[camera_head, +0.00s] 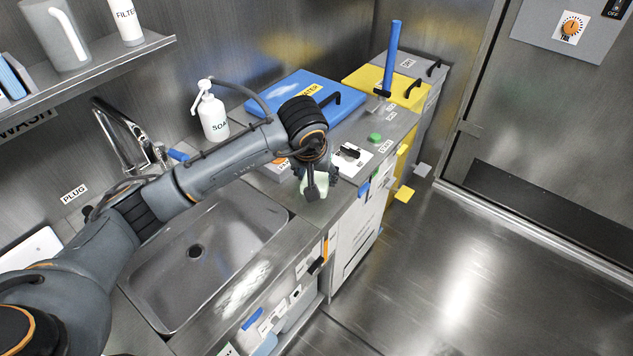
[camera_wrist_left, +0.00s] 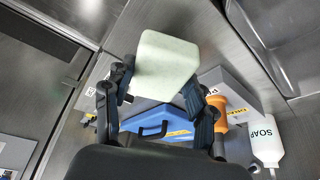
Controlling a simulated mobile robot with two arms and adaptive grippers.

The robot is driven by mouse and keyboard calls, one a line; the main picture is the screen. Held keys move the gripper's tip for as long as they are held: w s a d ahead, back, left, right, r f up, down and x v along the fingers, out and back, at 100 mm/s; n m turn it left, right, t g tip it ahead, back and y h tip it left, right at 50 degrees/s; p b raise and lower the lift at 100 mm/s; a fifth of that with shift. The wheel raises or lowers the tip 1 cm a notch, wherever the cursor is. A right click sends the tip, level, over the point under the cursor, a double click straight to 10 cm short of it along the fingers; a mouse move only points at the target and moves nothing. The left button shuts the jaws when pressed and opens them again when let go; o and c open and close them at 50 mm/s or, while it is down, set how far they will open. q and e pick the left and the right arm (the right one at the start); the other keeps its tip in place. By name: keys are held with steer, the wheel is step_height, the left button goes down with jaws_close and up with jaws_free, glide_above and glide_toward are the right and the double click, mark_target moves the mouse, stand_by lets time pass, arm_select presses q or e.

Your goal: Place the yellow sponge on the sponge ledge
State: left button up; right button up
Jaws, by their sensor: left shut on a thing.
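A pale yellow-green block, the sponge (camera_wrist_left: 166,66), is held up between the fingers of my left gripper (camera_wrist_left: 160,88) in the left wrist view. In the head view my left gripper (camera_head: 313,180) points down over the counter just right of the sink. The sponge (camera_head: 320,187) shows there partly, behind the dark fingers. I cannot tell whether it touches the counter edge below. I cannot make out a ledge marked for the sponge. My right gripper is not in view.
The steel sink (camera_head: 215,240) lies left of the gripper, with a tap (camera_head: 130,135) behind it. A white soap bottle (camera_head: 213,115), a blue-lidded bin (camera_head: 285,90) and a yellow-lidded bin (camera_head: 410,92) stand behind. Open floor (camera_head: 460,270) lies to the right.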

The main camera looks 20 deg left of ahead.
mark_target(316, 178)
arm_select(q)
steer(key=shift+w+f, duration=0.2)
steer(key=shift+f, duration=0.1)
step_height(316, 178, down, 2)
steer(key=shift+f+p, duration=0.2)
steer(key=shift+p, duration=0.25)
steer(key=shift+w+a+f, duration=0.1)
steer(key=shift+f, duration=0.4)
steer(key=o, duration=1)
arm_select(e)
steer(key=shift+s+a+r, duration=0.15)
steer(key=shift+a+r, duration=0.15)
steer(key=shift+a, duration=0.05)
